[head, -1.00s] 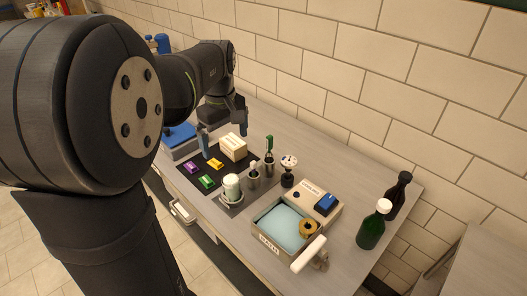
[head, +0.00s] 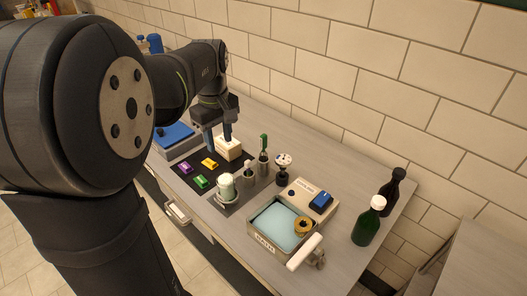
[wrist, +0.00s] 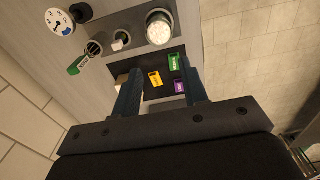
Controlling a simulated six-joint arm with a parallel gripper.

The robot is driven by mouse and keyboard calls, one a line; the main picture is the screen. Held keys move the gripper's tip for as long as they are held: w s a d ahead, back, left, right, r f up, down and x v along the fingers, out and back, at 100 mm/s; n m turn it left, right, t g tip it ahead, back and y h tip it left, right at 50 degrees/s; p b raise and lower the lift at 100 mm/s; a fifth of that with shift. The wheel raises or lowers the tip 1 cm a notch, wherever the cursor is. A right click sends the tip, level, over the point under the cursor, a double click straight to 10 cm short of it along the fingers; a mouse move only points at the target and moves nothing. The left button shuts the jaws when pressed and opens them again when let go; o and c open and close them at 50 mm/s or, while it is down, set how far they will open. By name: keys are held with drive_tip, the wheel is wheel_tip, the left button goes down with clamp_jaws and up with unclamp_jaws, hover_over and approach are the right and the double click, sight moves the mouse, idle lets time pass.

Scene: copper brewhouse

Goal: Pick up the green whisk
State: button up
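The green whisk (head: 264,143) stands upright with its green handle on top, in a small holder right of the cream box. In the wrist view the whisk (wrist: 80,65) is at the upper left, outside the space between my fingers. My gripper (head: 218,138) is left of the whisk, by the cream box, and not touching the whisk. In the wrist view my gripper (wrist: 159,78) has its two fingers wide apart with nothing held between them. The whisk's lower end is partly hidden in its holder.
A cream box (head: 228,149) is close to my fingers. Yellow (head: 209,163), purple (head: 185,167) and green (head: 200,181) blocks lie on a dark mat. A white-topped jar (head: 225,187), a gauge (head: 284,161), a blue-water tray (head: 256,235) and two bottles stand further right.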

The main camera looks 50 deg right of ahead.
drive_tip(key=shift+d, duration=0.1)
drive_tip(key=m+h, duration=0.3)
drive_tip(key=m, duration=1.5)
approach(266, 147)
drive_tip(key=x, duration=0.9)
drive_tip(key=shift+w+d+f, duration=0.15)
drive_tip(key=shift+w+d, duration=0.1)
drive_tip(key=shift+w, duration=0.15)
clamp_jaws()
